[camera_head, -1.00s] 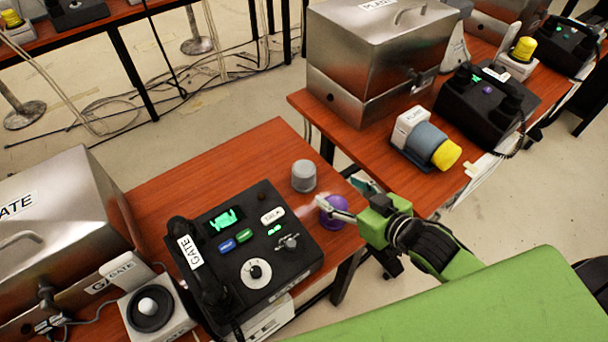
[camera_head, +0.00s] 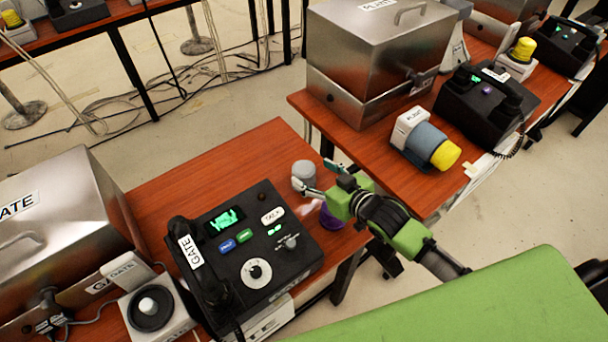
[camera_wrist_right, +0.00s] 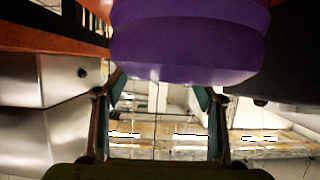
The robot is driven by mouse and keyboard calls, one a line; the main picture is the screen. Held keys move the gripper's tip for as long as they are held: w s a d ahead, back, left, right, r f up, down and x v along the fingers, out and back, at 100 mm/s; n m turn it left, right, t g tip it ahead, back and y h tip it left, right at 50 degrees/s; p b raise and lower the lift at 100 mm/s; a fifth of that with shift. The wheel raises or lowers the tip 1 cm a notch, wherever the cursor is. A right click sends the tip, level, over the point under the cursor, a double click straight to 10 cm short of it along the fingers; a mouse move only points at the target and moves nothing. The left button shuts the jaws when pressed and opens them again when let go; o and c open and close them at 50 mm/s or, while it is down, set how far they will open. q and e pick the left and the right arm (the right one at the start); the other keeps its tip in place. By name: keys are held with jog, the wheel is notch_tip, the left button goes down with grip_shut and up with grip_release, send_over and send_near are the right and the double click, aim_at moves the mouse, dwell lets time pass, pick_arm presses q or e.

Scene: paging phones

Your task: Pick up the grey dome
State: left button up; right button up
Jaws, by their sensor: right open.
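The grey dome (camera_head: 303,171) is a small grey cylinder with a rounded top. It stands upright on the wooden table, behind the black phone. My right gripper (camera_head: 312,174) is open, with its fingertips at the dome's right side; I cannot tell whether they touch it. A purple dome (camera_head: 331,217) sits below and partly behind the gripper. In the right wrist view the purple dome (camera_wrist_right: 188,42) fills the top middle, and the open fingers (camera_wrist_right: 160,88) show below it. The grey dome cannot be made out there. My left gripper is not in view.
The black GATE phone (camera_head: 240,245) stands just in front of the grey dome. A steel GATE box (camera_head: 60,220) is at the left. The table left of the dome is clear.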

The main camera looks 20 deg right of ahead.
aim_at(304, 168)
jog(key=shift+x, duration=1.6)
jog(key=shift+s, duration=0.1)
jog(key=shift+c, duration=0.3)
jog(key=c, duration=1.2)
jog(key=shift+o, duration=0.2)
